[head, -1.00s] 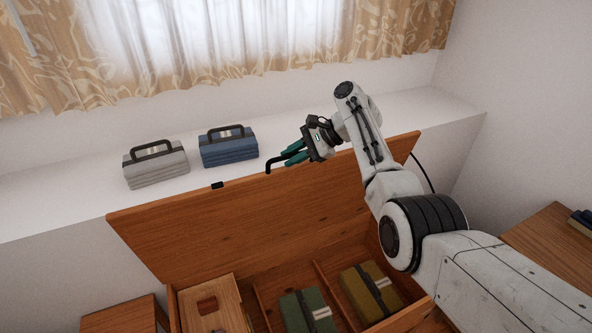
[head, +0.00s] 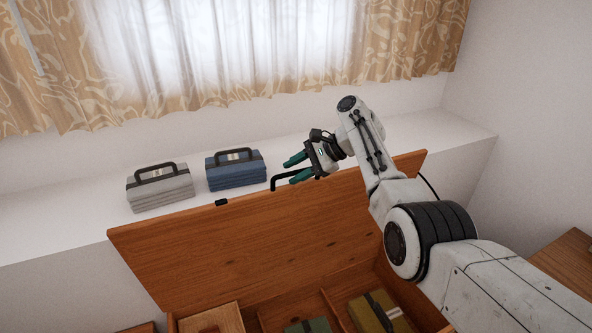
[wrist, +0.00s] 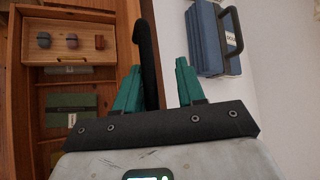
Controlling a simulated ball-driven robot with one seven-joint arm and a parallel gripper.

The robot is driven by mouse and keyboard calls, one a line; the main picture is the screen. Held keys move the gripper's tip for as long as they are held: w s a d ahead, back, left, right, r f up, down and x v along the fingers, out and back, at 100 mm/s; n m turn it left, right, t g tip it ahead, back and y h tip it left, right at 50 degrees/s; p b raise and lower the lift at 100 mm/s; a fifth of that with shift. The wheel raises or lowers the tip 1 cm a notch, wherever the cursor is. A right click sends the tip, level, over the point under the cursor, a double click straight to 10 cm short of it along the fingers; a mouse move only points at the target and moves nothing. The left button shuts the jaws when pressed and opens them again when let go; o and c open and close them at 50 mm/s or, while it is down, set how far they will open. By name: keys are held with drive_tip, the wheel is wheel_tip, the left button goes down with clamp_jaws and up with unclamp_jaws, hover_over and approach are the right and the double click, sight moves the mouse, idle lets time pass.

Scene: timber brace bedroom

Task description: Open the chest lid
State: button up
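The wooden chest lid (head: 260,235) stands raised at a steep angle, with the chest open below it. A black bar handle (head: 273,183) sits on the lid's upper edge and shows in the wrist view too (wrist: 147,55). My gripper (head: 292,168) is at that top edge. Its two green fingers are spread apart and hold nothing. In the wrist view the handle runs between the fingers (wrist: 158,85), close beside the left finger; I cannot tell whether they touch. The chest inside (wrist: 62,20) shows at the wrist view's left.
A grey bundle (head: 160,190) and a blue bundle (head: 236,172) sit on the white ledge (head: 60,225) behind the lid. A wooden table (head: 560,262) stands at right.

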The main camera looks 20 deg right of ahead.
drive_tip(key=shift+d+r, duration=0.1)
drive_tip(key=v, duration=1)
drive_tip(key=shift+d, duration=0.2)
drive_tip(key=shift+s+r, duration=0.1)
drive_tip(key=shift+r, duration=0.05)
